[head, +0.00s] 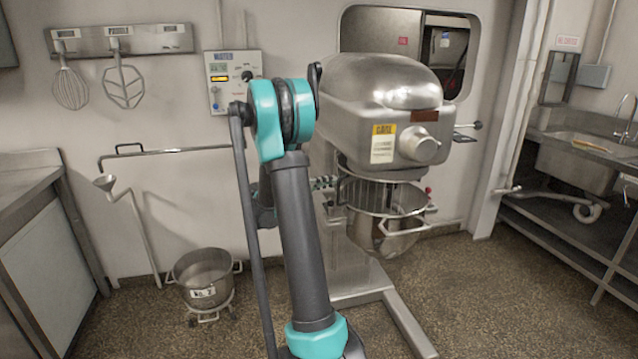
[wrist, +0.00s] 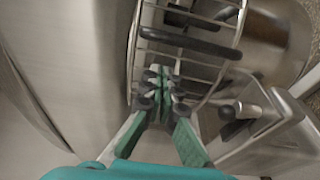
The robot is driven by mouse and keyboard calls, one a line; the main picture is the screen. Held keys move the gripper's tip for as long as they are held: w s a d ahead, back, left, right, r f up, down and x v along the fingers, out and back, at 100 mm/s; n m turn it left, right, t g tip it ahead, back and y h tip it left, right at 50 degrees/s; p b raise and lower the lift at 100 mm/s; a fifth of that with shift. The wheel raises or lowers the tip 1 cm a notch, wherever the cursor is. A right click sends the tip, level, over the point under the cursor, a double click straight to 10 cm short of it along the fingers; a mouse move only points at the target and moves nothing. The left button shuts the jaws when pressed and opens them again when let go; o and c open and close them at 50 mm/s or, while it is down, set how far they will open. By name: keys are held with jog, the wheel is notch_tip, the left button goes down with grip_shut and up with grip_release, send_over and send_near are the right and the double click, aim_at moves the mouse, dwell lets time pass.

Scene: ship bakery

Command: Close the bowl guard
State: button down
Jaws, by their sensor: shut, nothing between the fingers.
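The bowl guard (wrist: 131,52) is a cage of thin metal bars with a dark grip bar (wrist: 190,42) across it in the wrist view. In the head view the guard (head: 352,193) shows as wire bars above the mixer bowl's rim, partly behind my arm. I cannot tell how far it is swung open. The steel bowl (head: 382,238) hangs under the mixer head (head: 375,105); it also shows at the upper right of the wrist view (wrist: 278,40). My gripper (wrist: 160,78) is shut and empty, its green fingers close to the guard's bars; contact is unclear.
The mixer's base foot (head: 400,322) extends across the floor. A spare bowl (head: 205,275) on a dolly stands left of my arm. A counter (head: 30,195) is at far left and a sink bench (head: 575,160) at right. Floor between mixer and bench is open.

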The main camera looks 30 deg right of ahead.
jog(key=shift+s+a, duration=0.25)
jog(key=shift+s, duration=0.4)
jog(key=shift+s+a, duration=0.2)
jog(key=shift+s, duration=0.45)
jog(key=shift+s, duration=0.1)
